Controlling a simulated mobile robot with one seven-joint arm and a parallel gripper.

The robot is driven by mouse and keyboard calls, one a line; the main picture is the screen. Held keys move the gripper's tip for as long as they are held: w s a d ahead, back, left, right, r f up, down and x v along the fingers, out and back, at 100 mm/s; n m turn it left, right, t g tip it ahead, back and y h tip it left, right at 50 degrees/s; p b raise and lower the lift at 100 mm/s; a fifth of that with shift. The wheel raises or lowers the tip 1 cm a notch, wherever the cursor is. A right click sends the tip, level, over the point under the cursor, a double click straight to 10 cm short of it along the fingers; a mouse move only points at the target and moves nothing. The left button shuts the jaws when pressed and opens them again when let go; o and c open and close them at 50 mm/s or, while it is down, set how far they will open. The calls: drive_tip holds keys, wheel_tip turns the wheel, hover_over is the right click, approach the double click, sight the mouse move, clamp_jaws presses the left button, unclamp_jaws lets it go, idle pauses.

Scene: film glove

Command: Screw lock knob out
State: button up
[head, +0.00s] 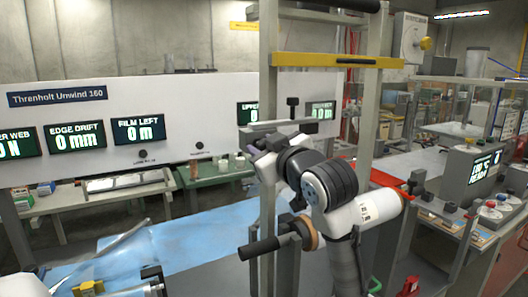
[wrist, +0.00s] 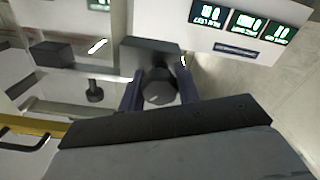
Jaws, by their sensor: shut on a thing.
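The lock knob (wrist: 158,90) is a round dark grey knob in the wrist view, in front of a grey block (wrist: 150,54). My gripper (wrist: 160,92) has one finger on each side of the knob and is shut on it. Whether the knob's stem is still in the block is hidden. In the head view my gripper (head: 257,150) is at the grey crossbar (head: 272,128) on the pale upright post. The knob cannot be made out there behind my gripper.
A second black knob (head: 293,103) stands on top of the crossbar, just right of my gripper. A yellow bar (head: 335,60) crosses above, and a black handle (head: 262,248) sticks out below my arm. The white display panel (head: 75,115) is behind.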

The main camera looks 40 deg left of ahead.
drive_tip(key=n+b, duration=0.1)
drive_tip(key=n, duration=0.3)
drive_tip(key=shift+n+b, duration=0.3)
drive_tip(key=shift+b, duration=0.05)
drive_tip(key=shift+n+b, duration=0.5)
drive_tip(key=shift+n, duration=1.3)
drive_tip(key=o, duration=1)
drive_tip(key=b+v, duration=0.4)
drive_tip(key=v, duration=0.9)
drive_tip(key=shift+s+d, duration=0.25)
drive_tip(key=shift+d, duration=0.1)
